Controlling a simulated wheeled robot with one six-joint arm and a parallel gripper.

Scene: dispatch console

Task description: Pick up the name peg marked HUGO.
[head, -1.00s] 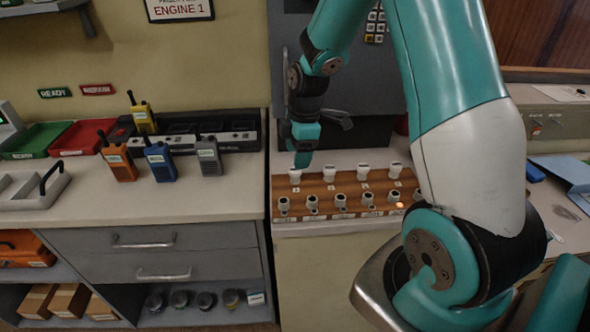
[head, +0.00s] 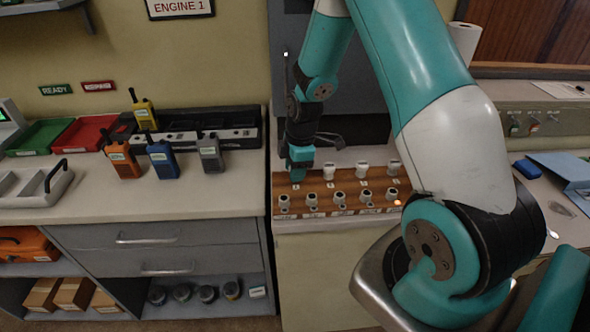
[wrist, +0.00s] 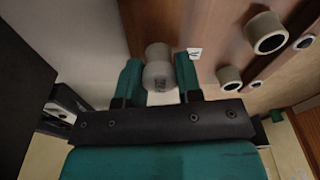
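My gripper (head: 300,172) is low over the left end of the back row of the wooden peg rack (head: 345,184). In the wrist view its two teal fingers (wrist: 160,72) stand on either side of a pale peg (wrist: 157,68). A small dark mark shows on this peg, too small to read as HUGO. In the head view my gripper hides this peg. Other white pegs (head: 329,171) stand to its right in the back row.
A front row of round grey-white pieces (head: 339,198) stands close in front, also seen in the wrist view (wrist: 266,33). A dark grey cabinet (head: 345,95) rises behind the rack. Several radios (head: 162,158) stand on the counter to the left, away from the gripper.

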